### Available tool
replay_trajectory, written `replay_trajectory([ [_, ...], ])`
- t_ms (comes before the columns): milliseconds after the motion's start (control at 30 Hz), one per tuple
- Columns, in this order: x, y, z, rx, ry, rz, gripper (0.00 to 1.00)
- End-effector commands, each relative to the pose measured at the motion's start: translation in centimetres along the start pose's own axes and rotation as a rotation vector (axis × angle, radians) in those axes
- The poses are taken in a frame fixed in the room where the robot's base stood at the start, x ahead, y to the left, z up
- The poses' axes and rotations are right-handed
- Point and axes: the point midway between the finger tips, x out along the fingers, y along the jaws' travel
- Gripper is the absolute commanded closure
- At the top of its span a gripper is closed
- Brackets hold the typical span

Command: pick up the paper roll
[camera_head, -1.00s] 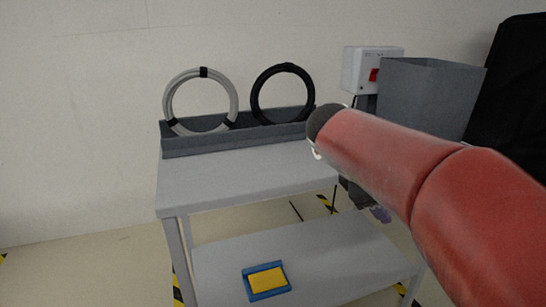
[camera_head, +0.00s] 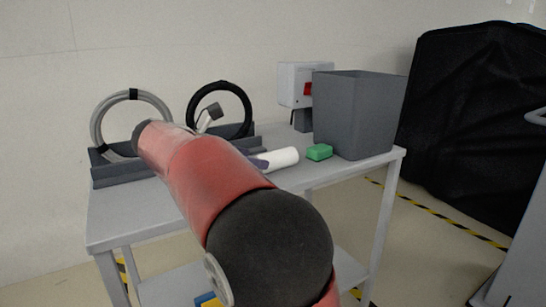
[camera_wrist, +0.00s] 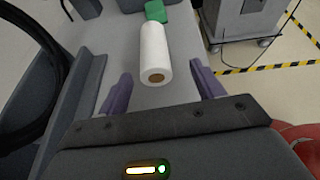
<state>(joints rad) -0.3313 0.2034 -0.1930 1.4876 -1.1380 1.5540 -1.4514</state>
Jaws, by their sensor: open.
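The white paper roll (camera_head: 281,158) lies on its side on the top of the grey cart (camera_head: 112,219), partly hidden by my arm in the head view. In the wrist view the paper roll (camera_wrist: 155,54) lies ahead, its brown core end facing me. My gripper (camera_wrist: 163,84) is open, with one purple finger on each side of the roll's near end. The fingers look apart from the roll, and nothing is held. In the head view, my arm hides most of the gripper.
A green block (camera_head: 319,152) lies just beyond the roll, beside a tall grey bin (camera_head: 358,115). A grey trough (camera_head: 109,173) holds a grey coil (camera_head: 98,128) and a black coil (camera_head: 248,103). A white box with a red switch (camera_head: 296,84) stands behind.

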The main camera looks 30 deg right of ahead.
Motion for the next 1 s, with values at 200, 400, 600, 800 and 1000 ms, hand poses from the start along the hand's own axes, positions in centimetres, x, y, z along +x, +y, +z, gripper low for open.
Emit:
replay_trajectory([
  [200, 1.2, 0.0, -0.1, -0.002, -0.001, -0.001, 0.33],
  [400, 3.5, 0.1, 0.0, -0.001, -0.001, -0.001, 0.33],
  [600, 6.6, 0.3, 0.2, -0.001, -0.001, -0.002, 0.33],
  [800, 7.8, 0.4, 0.2, -0.001, 0.0, 0.0, 0.33],
  [1000, 7.8, 0.4, 0.2, -0.001, 0.0, 0.001, 0.36],
])
